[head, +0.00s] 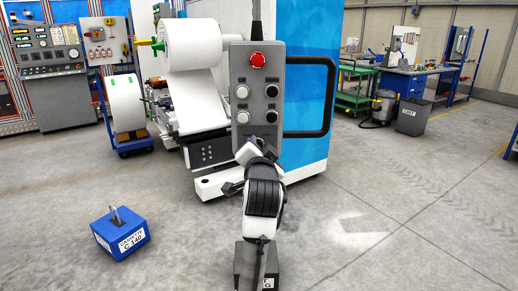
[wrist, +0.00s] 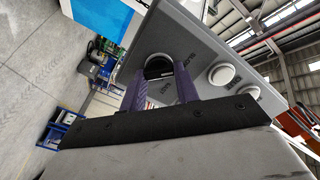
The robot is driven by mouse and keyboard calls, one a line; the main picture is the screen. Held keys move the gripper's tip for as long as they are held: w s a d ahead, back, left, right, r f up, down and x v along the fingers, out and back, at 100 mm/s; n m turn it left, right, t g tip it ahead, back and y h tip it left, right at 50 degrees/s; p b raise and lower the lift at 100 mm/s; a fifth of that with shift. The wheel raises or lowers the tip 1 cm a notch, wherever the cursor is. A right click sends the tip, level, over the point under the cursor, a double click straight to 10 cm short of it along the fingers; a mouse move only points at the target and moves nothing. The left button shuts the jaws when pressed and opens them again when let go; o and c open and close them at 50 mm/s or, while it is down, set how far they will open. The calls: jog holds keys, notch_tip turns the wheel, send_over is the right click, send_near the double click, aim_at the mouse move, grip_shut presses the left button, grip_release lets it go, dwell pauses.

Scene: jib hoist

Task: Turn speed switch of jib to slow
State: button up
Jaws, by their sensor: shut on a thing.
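The jib's grey control pendant (head: 257,101) hangs upright in the middle of the head view, with a red stop button (head: 257,60) on top and rows of white and black buttons below. My arm hides its lower end. In the wrist view the pendant face (wrist: 204,55) is close and tilted. The dark round speed switch (wrist: 158,65) sits between the two purple fingers of my gripper (wrist: 160,76). The fingers are shut on it from both sides. The switch's pointer and setting cannot be read.
A black handle loop (head: 331,98) sticks out right of the pendant. A large blue and white machine with a white roll (head: 192,44) stands behind. A blue weight block (head: 120,233) lies on the floor at left.

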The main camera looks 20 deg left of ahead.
jog(key=o, duration=1)
jog(key=b+v, duration=0.3)
jog(key=v, duration=1)
jog(key=shift+s+d, duration=0.2)
jog(key=shift+s, duration=0.2)
